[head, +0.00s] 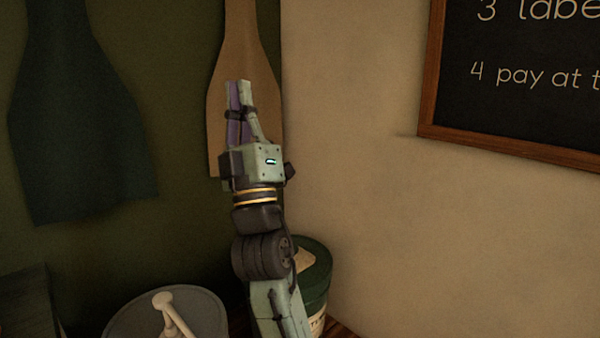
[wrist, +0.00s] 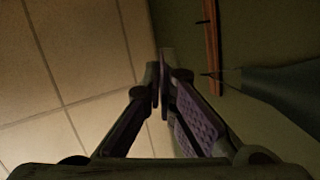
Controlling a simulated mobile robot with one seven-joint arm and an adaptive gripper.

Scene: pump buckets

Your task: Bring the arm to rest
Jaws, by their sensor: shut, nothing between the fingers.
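My gripper (head: 239,84) points upward in the middle of the head view, in front of the tan apron on the wall. Its two fingers are together with nothing between them. In the wrist view the closed fingertips (wrist: 162,62) point toward the corner where the ceiling meets the wall. My arm rises from the bottom of the head view and hides part of a green bucket behind it.
A grey bucket with a cream pump (head: 173,312) and a green lidded bucket (head: 315,275) stand low by the wall. A dark apron (head: 75,120) and a tan apron (head: 248,50) hang behind. A chalkboard (head: 520,75) is on the right wall.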

